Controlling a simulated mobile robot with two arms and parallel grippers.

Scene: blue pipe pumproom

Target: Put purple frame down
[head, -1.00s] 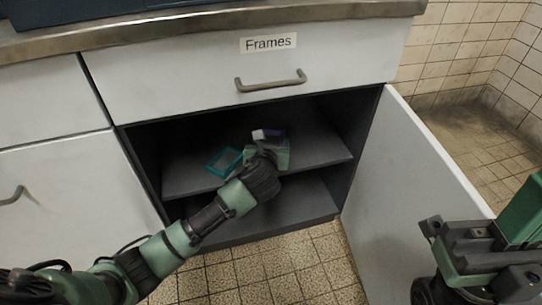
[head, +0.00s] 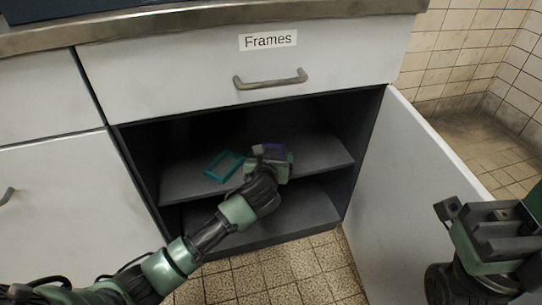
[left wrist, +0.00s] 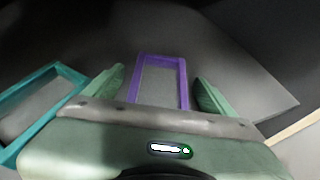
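The purple frame (head: 274,148) is inside the open cabinet at the upper shelf. In the left wrist view the purple frame (left wrist: 160,59) appears to lie flat on the grey shelf. My left gripper (head: 271,157) reaches in over the shelf's front edge. Its fingers (left wrist: 158,92) are open, one on each side of the purple frame, with a visible gap on both sides. A teal frame (head: 224,167) lies to the left on the same shelf and also shows in the left wrist view (left wrist: 59,70). My right gripper (head: 483,222) is outside the cabinet; its finger opening is unclear.
The upper shelf (head: 318,155) has bare room to the right of the purple frame. A lower shelf (head: 300,213) lies below it. The open white door (head: 410,190) stands on the right. A drawer labelled "Frames" (head: 268,40) is above the opening.

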